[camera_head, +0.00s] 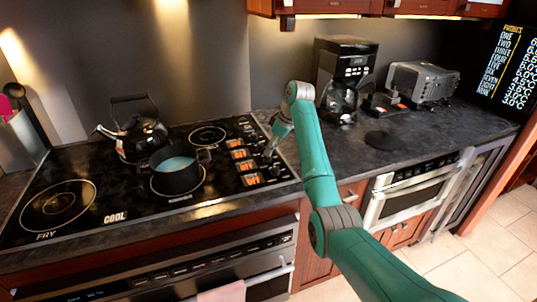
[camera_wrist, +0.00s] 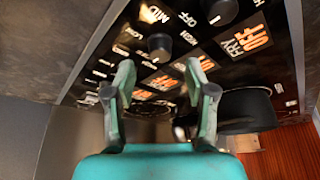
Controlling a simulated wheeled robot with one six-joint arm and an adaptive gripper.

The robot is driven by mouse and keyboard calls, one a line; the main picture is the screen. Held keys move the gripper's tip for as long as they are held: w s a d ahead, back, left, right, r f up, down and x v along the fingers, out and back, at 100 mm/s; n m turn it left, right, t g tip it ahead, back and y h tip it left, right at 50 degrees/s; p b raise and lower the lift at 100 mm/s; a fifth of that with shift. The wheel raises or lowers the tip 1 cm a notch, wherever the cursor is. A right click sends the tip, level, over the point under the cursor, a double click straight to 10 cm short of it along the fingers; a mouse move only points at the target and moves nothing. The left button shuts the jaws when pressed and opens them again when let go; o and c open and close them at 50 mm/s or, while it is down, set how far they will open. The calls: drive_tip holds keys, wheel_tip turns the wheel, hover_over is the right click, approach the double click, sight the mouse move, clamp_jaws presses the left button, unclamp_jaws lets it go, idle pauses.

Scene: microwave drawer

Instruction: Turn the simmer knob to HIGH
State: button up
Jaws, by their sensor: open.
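The knob panel (camera_head: 244,132) runs along the right side of the black cooktop, with a column of dark knobs and lit orange indicators. In the wrist view a round black knob (camera_wrist: 160,46) lies just beyond my fingertips, roughly between them, with MID, OFF, HIGH and LOW marks around it. I cannot read which knob is the simmer one. My gripper (camera_wrist: 159,70) is open and empty, pointing at the panel; in the head view it (camera_head: 270,150) hangs over the panel's right edge.
A dark pot (camera_head: 178,179) with bluish contents and a black kettle (camera_head: 140,137) stand on the cooktop left of the panel. A coffee maker (camera_head: 345,62) and toaster oven (camera_head: 423,82) stand on the counter.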

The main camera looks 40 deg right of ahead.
sight(267, 158)
drive_tip(key=shift+x, duration=2.05)
clamp_jaws()
